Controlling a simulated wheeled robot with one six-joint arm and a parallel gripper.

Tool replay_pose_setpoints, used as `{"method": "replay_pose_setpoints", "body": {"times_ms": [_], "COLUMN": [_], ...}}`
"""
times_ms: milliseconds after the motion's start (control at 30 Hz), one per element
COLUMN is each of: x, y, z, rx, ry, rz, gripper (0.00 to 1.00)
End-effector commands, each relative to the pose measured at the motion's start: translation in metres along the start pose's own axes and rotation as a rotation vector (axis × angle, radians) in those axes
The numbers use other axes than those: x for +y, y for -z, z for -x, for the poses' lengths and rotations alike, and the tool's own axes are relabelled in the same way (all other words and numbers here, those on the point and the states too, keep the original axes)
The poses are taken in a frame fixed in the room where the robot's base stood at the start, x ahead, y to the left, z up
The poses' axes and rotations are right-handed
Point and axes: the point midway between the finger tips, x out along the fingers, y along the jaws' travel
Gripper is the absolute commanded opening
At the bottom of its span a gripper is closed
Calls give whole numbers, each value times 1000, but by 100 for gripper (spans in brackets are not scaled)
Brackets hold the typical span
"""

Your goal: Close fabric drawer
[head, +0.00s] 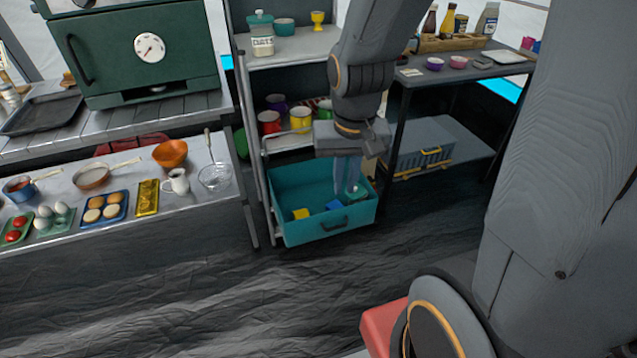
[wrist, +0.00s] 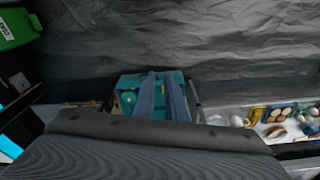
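The teal fabric drawer (head: 292,232) is pulled out from the bottom of the shelf unit, with its open top and dark front handle (head: 334,223) showing. It also shows in the wrist view (wrist: 126,82). Inside lie a yellow item (head: 301,214) and a blue item (head: 333,205). My gripper (head: 347,178) points down over the drawer, and its fingers overlap the drawer's right part. In the wrist view the two fingers (wrist: 161,84) stand a little apart, with nothing seen between them. Whether they touch the drawer is unclear.
The shelf unit (head: 290,47) holds colored mugs above the drawer. A counter (head: 190,203) with food and bowls stands at left. A side table (head: 480,68) with a grey crate (head: 420,150) beneath stands at right. The dark floor (head: 200,290) in front is clear.

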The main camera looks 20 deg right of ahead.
Motion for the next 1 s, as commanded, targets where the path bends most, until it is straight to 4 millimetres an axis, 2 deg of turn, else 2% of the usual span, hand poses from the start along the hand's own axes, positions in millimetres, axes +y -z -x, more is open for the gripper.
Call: {"method": "replay_pose_setpoints", "body": {"times_ms": [33,500,800,1000], "x": [1,9,12,15], "y": [19,176,261,308], "z": [-30,-185,-277,-333], "rx": [32,363,510,567], "ry": [2,162,379,564], "rz": [-57,-574,-878,-1061], "gripper": [2,0,0,0]}}
